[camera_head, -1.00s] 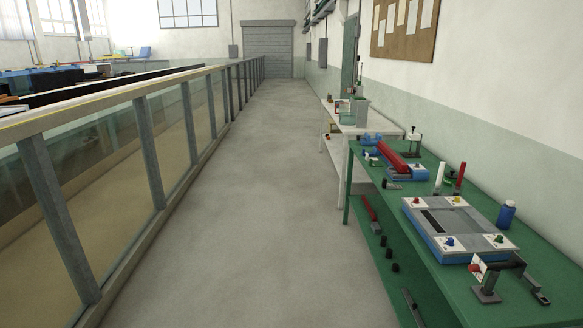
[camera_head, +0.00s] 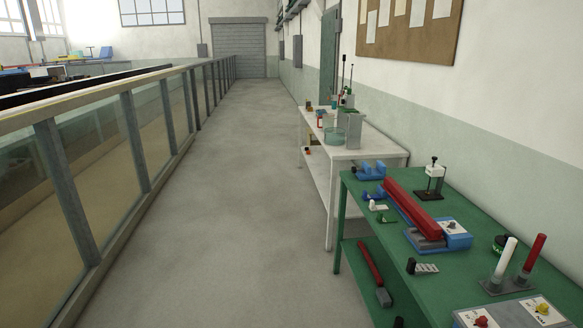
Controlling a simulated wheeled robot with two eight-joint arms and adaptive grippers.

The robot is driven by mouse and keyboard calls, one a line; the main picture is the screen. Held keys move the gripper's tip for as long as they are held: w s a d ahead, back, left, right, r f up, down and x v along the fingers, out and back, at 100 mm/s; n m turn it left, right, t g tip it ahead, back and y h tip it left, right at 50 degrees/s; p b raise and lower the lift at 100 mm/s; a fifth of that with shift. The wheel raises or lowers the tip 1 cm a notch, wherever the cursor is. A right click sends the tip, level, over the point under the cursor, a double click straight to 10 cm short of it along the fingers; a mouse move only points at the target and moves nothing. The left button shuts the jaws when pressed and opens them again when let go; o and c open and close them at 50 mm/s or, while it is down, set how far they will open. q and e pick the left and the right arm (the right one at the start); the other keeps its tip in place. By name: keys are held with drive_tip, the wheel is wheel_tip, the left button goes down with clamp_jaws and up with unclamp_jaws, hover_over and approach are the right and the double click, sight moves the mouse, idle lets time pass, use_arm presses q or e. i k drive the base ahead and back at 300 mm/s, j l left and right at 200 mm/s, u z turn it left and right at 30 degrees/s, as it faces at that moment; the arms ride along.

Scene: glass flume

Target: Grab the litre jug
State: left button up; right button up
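On the white table (camera_head: 378,150) beyond the green bench stand a pale green, see-through round vessel (camera_head: 334,137) and a taller grey container (camera_head: 354,128) close beside it. Either may be the litre jug; they are too small to tell, and I make out no handle. Smaller items crowd behind them and are partly hidden. Neither of my grippers shows in the head view.
The green bench (camera_head: 378,228) stands nearer on the right, holding a long red bar on a blue base (camera_head: 425,215), a small black-and-white stand (camera_head: 433,178) and red and white cylinders. A glass-walled flume (camera_head: 95,150) runs along the left. The grey aisle floor (camera_head: 220,200) between is clear.

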sight(328, 118)
drive_tip(key=i, duration=4.8)
